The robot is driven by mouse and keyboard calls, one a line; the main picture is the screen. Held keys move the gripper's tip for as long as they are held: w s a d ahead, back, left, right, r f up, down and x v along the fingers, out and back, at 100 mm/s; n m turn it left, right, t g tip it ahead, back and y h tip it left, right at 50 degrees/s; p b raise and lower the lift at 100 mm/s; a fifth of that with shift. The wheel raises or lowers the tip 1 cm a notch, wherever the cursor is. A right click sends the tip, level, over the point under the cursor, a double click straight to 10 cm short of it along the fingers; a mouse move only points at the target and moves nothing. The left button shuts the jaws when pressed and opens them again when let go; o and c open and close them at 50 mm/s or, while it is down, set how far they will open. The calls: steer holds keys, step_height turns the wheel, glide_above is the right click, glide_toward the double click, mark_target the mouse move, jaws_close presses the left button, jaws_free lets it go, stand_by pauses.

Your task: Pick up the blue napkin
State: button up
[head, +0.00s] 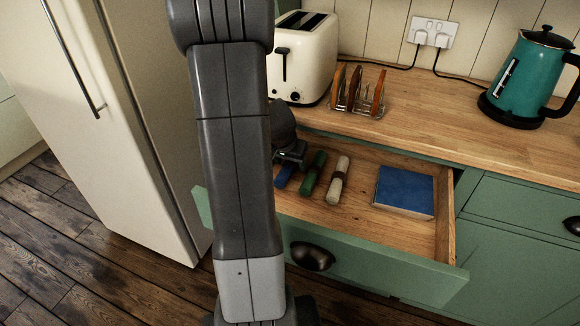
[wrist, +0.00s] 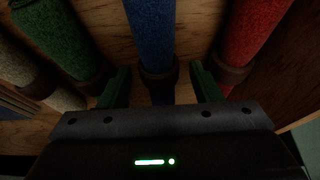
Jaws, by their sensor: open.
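The blue napkin (wrist: 152,30) is rolled up in a brown ring and lies in the open drawer (head: 365,160). In the wrist view it runs from the top edge down between my fingers. In the head view only part of the blue napkin (head: 284,177) shows beside my arm. My gripper (wrist: 162,84) is open, with one finger on each side of the blue napkin near its ring. I cannot tell whether the fingers touch it. In the head view my gripper (head: 290,156) is over the drawer's left part, mostly hidden by my arm.
A green napkin (head: 314,173) and a cream one (head: 339,180) lie to the right. A red napkin (wrist: 254,35) lies on the other side, near the drawer wall. A flat blue item (head: 404,190) lies further right. Toaster (head: 300,60), toast rack (head: 358,92) and kettle (head: 528,80) stand above.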

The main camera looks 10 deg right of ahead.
steer(key=c, duration=1.1)
steer(key=shift+o, duration=0.2)
steer(key=shift+r, duration=0.15)
